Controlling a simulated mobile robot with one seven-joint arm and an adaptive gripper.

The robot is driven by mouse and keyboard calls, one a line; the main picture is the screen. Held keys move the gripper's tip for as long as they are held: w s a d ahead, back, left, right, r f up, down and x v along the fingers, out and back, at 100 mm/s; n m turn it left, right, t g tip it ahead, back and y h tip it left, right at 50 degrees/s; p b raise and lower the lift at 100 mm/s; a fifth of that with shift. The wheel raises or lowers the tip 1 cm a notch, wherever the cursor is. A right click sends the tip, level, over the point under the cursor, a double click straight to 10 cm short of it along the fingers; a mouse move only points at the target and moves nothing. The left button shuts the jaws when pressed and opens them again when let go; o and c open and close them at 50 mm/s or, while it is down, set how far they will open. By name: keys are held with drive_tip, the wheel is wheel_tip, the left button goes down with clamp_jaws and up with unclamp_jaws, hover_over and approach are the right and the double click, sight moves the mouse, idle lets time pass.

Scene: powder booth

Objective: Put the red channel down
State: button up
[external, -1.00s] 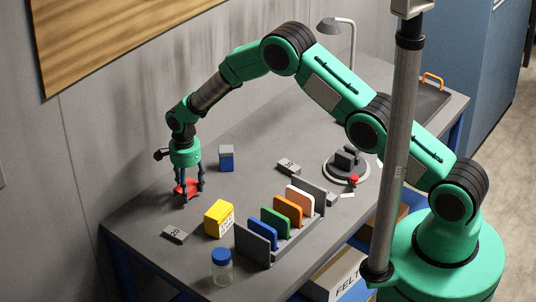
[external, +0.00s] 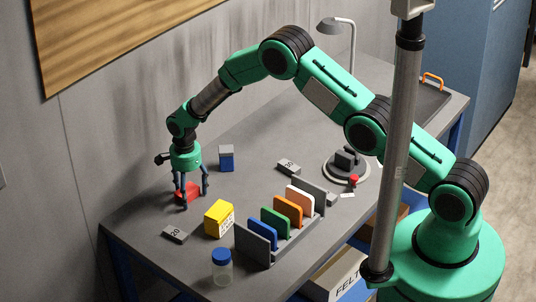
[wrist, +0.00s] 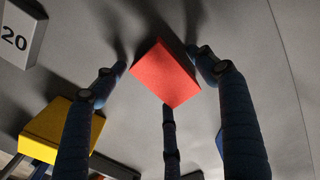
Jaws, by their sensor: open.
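The red channel (external: 187,191) rests on the grey table near its far left part. In the wrist view the red channel (wrist: 165,73) shows as a plain red block face lying between my fingers. My gripper (external: 190,196) is right above and around it, pointing down, with its fingers spread. In the wrist view my gripper (wrist: 163,80) has dark blue fingers on the left, right and below, with gaps visible beside the red piece. The underside of the red channel is hidden.
A yellow block (external: 219,218) and a grey block marked 20 (external: 175,233) stand close by. A blue and grey block (external: 226,158) is behind to the right. A rack (external: 258,246) with coloured plates and a blue-lidded jar (external: 222,268) are nearer the front.

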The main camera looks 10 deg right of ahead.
sight(189, 191)
drive_tip(key=shift+r, duration=0.2)
wheel_tip(189, 191, up, 12)
drive_tip(key=shift+b, duration=0.4)
idle(0.5)
idle(0.5)
idle(0.4)
